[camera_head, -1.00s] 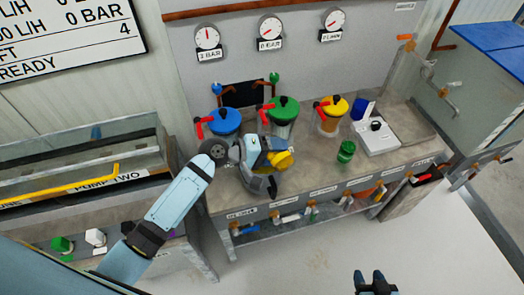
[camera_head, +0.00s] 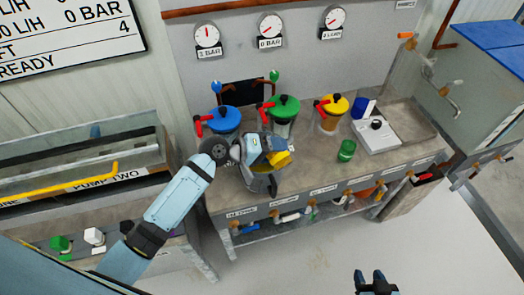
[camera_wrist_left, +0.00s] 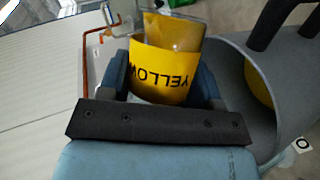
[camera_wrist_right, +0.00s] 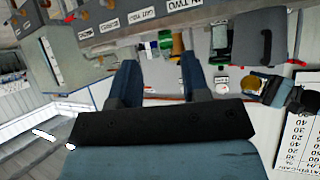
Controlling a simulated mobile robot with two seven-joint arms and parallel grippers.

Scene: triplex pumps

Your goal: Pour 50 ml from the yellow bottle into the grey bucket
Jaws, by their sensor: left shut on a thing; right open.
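The yellow bottle (camera_head: 280,158) is in my left gripper (camera_head: 262,152), above the bench, tilted well over. In the left wrist view the bottle (camera_wrist_left: 160,72) shows its YELLOW label upside down between the fingers, and its clear part holds something yellowish. The grey bucket (camera_head: 262,186) is on the bench just below the gripper, partly hidden by it. In the left wrist view the bucket (camera_wrist_left: 232,62) is beside the bottle, with a yellow patch inside. I cannot see a stream clearly. My right gripper (camera_head: 376,283) is open and empty, away from the bench; its fingers (camera_wrist_right: 160,78) show apart.
Blue (camera_head: 225,119), green (camera_head: 285,108) and yellow (camera_head: 334,106) lidded vessels with red handles stand behind. A green bottle (camera_head: 346,151), a white scale (camera_head: 378,137) and a blue cup (camera_head: 360,108) are to the right. The floor in front is clear.

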